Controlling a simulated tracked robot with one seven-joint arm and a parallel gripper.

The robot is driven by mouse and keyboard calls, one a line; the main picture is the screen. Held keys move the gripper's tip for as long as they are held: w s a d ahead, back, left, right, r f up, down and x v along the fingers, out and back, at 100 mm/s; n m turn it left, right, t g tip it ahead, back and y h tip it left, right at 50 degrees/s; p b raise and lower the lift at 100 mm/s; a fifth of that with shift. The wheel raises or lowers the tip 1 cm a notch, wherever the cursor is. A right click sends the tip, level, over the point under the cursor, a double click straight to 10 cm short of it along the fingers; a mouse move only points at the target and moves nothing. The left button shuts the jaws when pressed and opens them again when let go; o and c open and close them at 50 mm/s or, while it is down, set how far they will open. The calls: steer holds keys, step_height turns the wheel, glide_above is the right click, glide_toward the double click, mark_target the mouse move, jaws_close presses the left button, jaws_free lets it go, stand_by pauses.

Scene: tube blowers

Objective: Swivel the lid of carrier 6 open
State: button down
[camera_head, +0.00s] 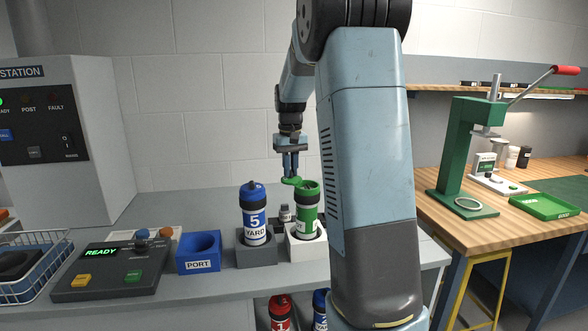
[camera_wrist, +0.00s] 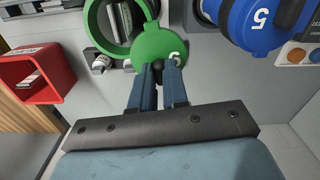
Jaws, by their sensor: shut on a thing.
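The green carrier (camera_head: 307,212) stands upright in a white holder block (camera_head: 306,246) on the grey bench. Its green lid (camera_wrist: 163,42) is swivelled to the side, so the round mouth (camera_wrist: 112,27) is largely uncovered in the wrist view. The lid also sticks out left of the carrier top in the head view (camera_head: 291,181). My gripper (camera_head: 290,175) comes down from above and is shut on the lid's small dark knob (camera_wrist: 156,68). The carrier's number is not clearly readable in the head view.
Blue carrier 5 (camera_head: 254,207) stands close on the left in a dark holder (camera_head: 257,251). A blue PORT cup (camera_head: 198,254) and a control panel (camera_head: 110,270) showing READY are farther left. A red bin (camera_wrist: 37,80) shows in the wrist view. A wooden bench with a green press (camera_head: 460,150) is at right.

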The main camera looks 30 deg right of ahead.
mark_target(283, 179)
steer(key=n, duration=0.1)
steer(key=a+n, duration=0.1)
steer(key=n, duration=0.1)
steer(key=shift+a+n, duration=0.25)
steer(key=shift+n, duration=0.05)
steer(key=shift+s+a+n, duration=0.1)
steer(key=shift+a+n, duration=0.2)
steer(key=shift+n, duration=0.45)
steer(key=shift+s+a+n, duration=0.1)
steer(key=shift+a+n, duration=0.2)
steer(key=shift+n, duration=0.45)
steer(key=c, duration=1.1)
jaws_free()
step_height(283, 179, up, 14)
steer(key=shift+f, duration=0.15)
